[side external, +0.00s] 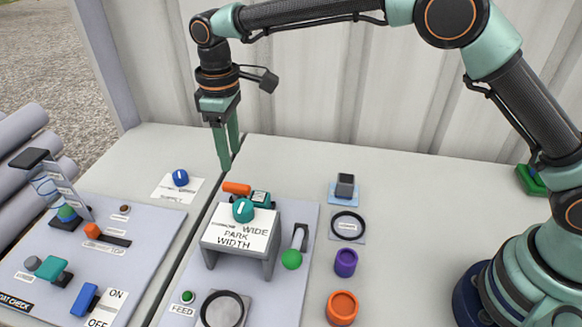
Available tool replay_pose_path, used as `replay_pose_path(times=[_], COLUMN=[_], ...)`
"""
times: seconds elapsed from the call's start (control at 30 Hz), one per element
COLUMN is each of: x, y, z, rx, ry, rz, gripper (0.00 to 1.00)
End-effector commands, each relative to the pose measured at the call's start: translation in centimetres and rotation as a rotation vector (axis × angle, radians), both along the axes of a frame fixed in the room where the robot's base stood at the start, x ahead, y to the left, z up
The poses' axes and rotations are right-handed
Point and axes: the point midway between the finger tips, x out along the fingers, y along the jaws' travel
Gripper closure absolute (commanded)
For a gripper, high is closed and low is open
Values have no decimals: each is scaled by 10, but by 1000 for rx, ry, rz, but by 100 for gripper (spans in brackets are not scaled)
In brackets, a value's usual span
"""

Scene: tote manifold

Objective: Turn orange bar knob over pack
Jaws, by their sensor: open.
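An orange bar-shaped piece (236,188) shows behind the grey raised stand, at its left, beside a small teal part with a label (261,198). The stand hides its lower part, and I cannot read a "pack" label there. Another orange piece (92,231) sits at the end of a dark slot on the left panel. My gripper (225,167) points straight down above and slightly left of the orange bar behind the stand. It is open, with its teal fingers close together, empty and apart from everything.
The grey stand (269,258) carries a teal knob (243,210) and a "PARK WIDTH" label. A green-ended lever (291,259) stands right of it. A blue knob (180,177) sits at the back left. Purple (346,262) and orange (342,307) cups stand right.

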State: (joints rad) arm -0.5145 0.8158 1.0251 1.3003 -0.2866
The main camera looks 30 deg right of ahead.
Motion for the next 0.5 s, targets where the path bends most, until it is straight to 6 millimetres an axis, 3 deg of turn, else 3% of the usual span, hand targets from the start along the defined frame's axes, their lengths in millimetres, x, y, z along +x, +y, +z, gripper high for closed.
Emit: replay_pose_path(times=[0.2,0.5], x=[0,0], y=[0,0], z=[32,41], rx=[1,-1], ry=[-1,1], rz=[0,0], gripper=[48,48])
